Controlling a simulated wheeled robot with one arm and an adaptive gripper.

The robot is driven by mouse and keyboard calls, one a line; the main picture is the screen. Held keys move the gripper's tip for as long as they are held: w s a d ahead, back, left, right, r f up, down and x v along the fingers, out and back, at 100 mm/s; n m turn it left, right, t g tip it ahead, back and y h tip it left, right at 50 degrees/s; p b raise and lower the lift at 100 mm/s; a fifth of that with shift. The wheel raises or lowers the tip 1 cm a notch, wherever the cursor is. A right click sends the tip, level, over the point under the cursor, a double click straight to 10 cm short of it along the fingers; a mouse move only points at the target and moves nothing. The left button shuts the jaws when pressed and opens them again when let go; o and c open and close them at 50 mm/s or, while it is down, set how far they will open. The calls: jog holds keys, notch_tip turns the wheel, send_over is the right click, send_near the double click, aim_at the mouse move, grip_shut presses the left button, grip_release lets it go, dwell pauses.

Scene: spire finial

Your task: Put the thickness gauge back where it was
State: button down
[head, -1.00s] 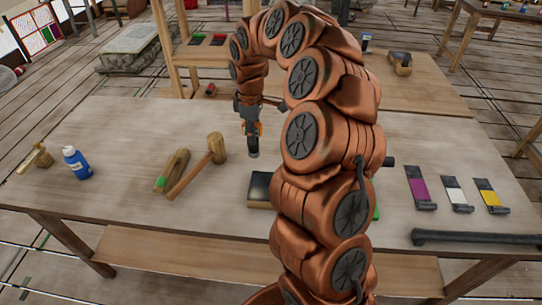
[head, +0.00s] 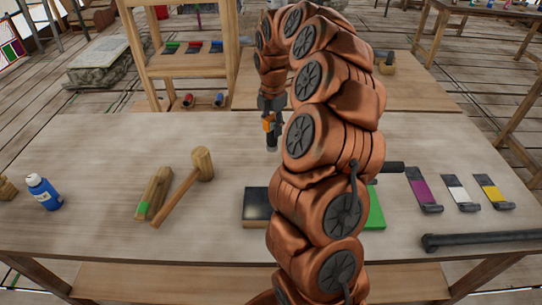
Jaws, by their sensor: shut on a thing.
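My gripper (head: 270,113) hangs down over the far part of the workbench, left of my bent copper arm. It is shut on a small dark thing with an orange part, which I take to be the thickness gauge (head: 271,139). The gauge points downward with its dark end lowest. It is small here, and I cannot tell whether its lower end touches the bench top or is just above it. My fingers are too small to make out in detail.
A wooden rack (head: 187,72) stands behind.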

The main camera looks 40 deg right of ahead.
aim_at(272, 116)
notch_tip(272, 116, down, 8)
jog(key=p, duration=0.2)
jog(key=shift+a+f+p, duration=0.1)
jog(key=shift+a+p, duration=0.05)
jog(key=shift+p, duration=0.2)
jog(key=shift+f, duration=0.3)
jog(key=shift+f, duration=0.15)
jog(key=c, duration=0.7)
grip_release()
jog(key=shift+c, duration=0.2)
notch_tip(272, 116, up, 12)
jog(key=b, duration=0.3)
